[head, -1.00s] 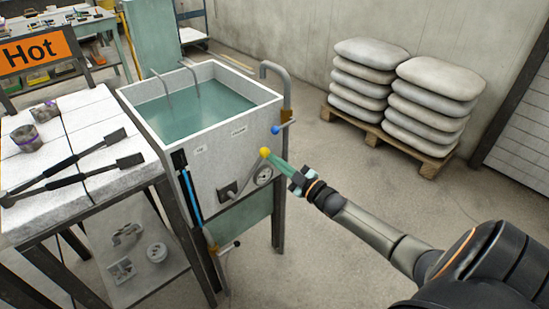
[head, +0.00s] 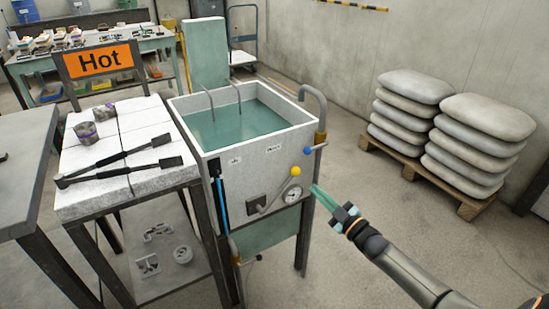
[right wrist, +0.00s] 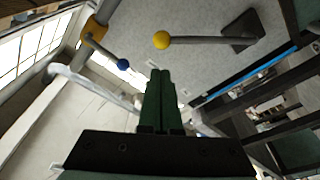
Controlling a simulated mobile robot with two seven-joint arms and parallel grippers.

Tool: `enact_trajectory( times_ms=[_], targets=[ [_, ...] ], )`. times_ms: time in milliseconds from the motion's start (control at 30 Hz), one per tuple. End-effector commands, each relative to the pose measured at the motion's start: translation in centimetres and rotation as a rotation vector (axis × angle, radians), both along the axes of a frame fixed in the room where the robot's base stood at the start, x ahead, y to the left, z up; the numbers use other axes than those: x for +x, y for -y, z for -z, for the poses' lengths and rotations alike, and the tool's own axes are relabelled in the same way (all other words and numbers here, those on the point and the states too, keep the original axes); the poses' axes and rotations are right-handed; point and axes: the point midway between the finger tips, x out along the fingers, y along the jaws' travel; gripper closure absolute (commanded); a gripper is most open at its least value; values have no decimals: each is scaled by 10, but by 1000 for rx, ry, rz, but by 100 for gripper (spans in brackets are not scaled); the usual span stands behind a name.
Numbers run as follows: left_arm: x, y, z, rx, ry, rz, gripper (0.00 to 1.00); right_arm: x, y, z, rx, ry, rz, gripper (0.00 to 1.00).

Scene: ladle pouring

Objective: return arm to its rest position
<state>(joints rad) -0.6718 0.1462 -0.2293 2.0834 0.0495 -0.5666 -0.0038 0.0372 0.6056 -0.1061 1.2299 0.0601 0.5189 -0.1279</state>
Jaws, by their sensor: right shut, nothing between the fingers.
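My right gripper (head: 328,199) is in front of the water tank (head: 215,166), to the right of its gauge. Its green fingers are together with nothing between them, and they also show shut in the right wrist view (right wrist: 160,98). The yellow-knobbed lever (head: 294,171) on the tank front is apart from the fingers. It also shows in the right wrist view (right wrist: 162,40). The blue-knobbed lever (head: 308,150) sits higher, by the pipe. My left gripper is not in view.
Stacked sacks (head: 410,87) lie on a pallet (head: 470,207) at right. The floor (head: 340,270) around my right arm is clear.

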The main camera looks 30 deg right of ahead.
Motion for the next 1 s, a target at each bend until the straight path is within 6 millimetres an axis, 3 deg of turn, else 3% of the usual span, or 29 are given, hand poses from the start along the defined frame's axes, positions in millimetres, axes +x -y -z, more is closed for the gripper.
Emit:
enact_trajectory(
  times_ms=[233, 367, 500, 633, 833, 967, 1000],
  targets=[
    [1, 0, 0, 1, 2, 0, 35, -5, -11, 11, 19, -32, -3, 100],
    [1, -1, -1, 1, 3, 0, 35, -27, -54, 50, 93, -159, -12, 100],
    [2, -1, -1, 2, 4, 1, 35, -79, -125, 102, 224, -390, -8, 100],
    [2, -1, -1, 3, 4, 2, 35, -135, -181, 130, 338, -598, 12, 100],
    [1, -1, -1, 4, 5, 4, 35, -210, -239, 140, 475, -850, 53, 100],
    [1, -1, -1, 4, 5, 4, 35, -252, -264, 135, 551, -987, 84, 100],
    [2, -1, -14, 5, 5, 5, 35, -253, -264, 123, 553, -996, 90, 100]
  ],
)
